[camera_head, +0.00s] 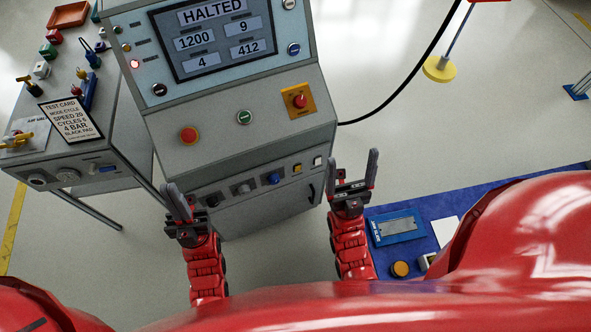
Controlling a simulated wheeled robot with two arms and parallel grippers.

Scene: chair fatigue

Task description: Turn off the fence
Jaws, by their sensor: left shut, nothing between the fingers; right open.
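The grey control console (240,137) stands in front of me in the head view. Its screen (221,35) reads HALTED, with 1200, 9, 4 and 412. The sloped panel carries a red button (189,135), a green button (243,117) and a red knob on a yellow plate (299,101). A lower row has small black, grey and blue controls (272,178). I cannot tell which control belongs to the fence. My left gripper (177,203) is shut and empty, in front of the console's lower left. My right gripper (352,180) is open and empty, at its lower right.
A grey side table (105,160) at left holds a test card (70,119), coloured parts and a red tray (69,15). A blue bench (430,207) is at lower right. A yellow-based post (439,69) and black cable stand at the back right. Open floor lies between.

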